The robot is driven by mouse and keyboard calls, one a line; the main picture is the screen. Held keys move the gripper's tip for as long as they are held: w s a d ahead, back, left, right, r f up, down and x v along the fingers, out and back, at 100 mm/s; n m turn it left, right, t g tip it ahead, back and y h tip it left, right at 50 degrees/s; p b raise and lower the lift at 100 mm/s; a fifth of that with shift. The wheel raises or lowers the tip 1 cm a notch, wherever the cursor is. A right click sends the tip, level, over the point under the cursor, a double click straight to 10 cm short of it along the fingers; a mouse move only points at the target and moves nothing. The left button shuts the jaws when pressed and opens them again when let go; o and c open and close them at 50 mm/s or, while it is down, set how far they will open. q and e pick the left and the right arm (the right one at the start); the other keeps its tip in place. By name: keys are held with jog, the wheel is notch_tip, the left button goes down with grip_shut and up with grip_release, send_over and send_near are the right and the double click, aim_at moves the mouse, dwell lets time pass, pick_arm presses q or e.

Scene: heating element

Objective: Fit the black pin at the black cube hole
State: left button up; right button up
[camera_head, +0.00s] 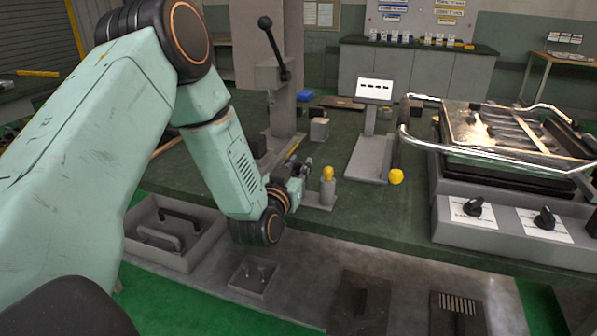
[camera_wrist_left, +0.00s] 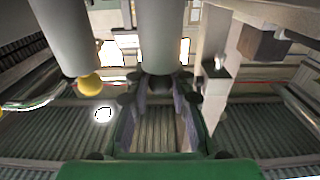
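My left gripper (camera_head: 297,180) is low over the green bench, just left of a grey post with a yellow top (camera_head: 327,180). In the left wrist view, the fingers of my left gripper (camera_wrist_left: 160,92) stand apart, with ribbed surface visible between them. A small dark part shows near the fingertips; I cannot tell what it is. A black block (camera_head: 256,145) sits behind my left wrist. A dark cube (camera_wrist_left: 262,46) shows at upper right in the wrist view; I cannot see a hole in it. I cannot clearly pick out the black pin. My right gripper is not in view.
A grey stand with a tilted panel (camera_head: 374,91) is behind the post, a yellow knob (camera_head: 396,177) beside it. A machine with metal rails (camera_head: 500,135) fills the right. A lever press (camera_head: 275,75) stands behind. Trays (camera_head: 165,250) sit along the front.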

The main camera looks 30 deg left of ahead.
pick_arm(q)
grip_shut()
